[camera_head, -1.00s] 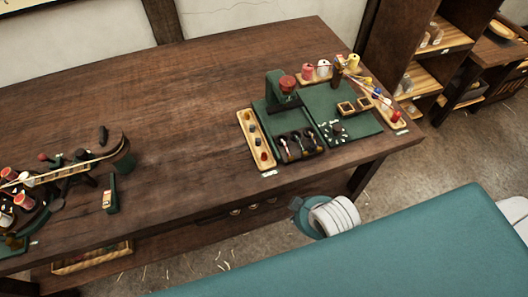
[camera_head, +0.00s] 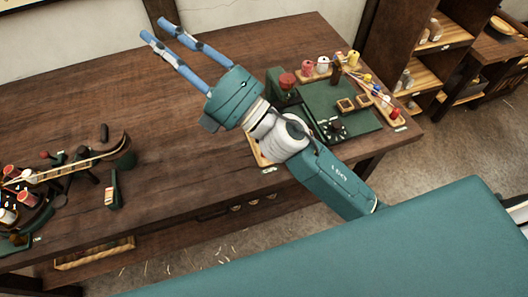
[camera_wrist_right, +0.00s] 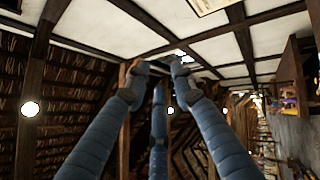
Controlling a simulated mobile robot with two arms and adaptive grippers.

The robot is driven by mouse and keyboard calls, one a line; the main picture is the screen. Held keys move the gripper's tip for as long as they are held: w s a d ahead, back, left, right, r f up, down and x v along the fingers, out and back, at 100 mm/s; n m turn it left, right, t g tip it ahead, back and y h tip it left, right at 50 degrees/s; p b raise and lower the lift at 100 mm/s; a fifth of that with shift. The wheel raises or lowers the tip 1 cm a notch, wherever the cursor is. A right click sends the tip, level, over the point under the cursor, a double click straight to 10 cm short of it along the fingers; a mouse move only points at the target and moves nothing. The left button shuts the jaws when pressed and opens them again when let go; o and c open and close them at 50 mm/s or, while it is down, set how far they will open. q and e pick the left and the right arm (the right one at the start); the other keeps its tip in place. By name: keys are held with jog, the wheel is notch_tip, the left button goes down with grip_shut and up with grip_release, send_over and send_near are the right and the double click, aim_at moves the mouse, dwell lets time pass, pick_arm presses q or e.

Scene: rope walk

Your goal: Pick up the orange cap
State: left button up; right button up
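My right gripper (camera_head: 156,30) reaches over the table from the lower right, its blue fingers apart and empty, pointing to the upper left. In the right wrist view its fingers (camera_wrist_right: 158,72) point at the ceiling and walls, with nothing between them. The wooden tray of small coloured caps (camera_head: 258,156) is mostly hidden behind my right arm. Only a strip of its edge shows. I cannot make out the orange cap in either current view. My left gripper is not in view.
The dark wooden table (camera_head: 80,90) is clear across its middle and left back. A green mat (camera_head: 358,127) with a red-topped stand (camera_head: 287,80) and spools lies at the right. A curved wooden piece with spools (camera_head: 75,172) stands at the left.

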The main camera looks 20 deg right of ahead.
jog(key=s+a+f+n+g+y, duration=0.35)
jog(key=s+a+n+g, duration=0.35)
jog(key=a+n+g, duration=0.6)
jog(key=n+g+h+p, duration=0.1)
jog(key=n+g+h, duration=0.3)
jog(key=n+h, duration=1.2)
send_over(264, 151)
notch_tip(264, 151, down, 28)
jog(key=m+h, duration=0.1)
jog(key=m, duration=0.1)
jog(key=m+h, duration=0.2)
jog(key=shift+w+a+f+h, duration=0.1)
jog(key=shift+a+f+h, duration=0.05)
jog(key=shift+f+h, duration=0.1)
jog(key=shift+f, duration=0.35)
jog(key=shift+f+p, duration=0.6)
jog(key=shift+p, duration=0.1)
notch_tip(264, 151, down, 4)
jog(key=shift+r+p, duration=0.2)
jog(key=shift+p, duration=0.55)
jog(key=shift+f, duration=0.35)
grip_shut()
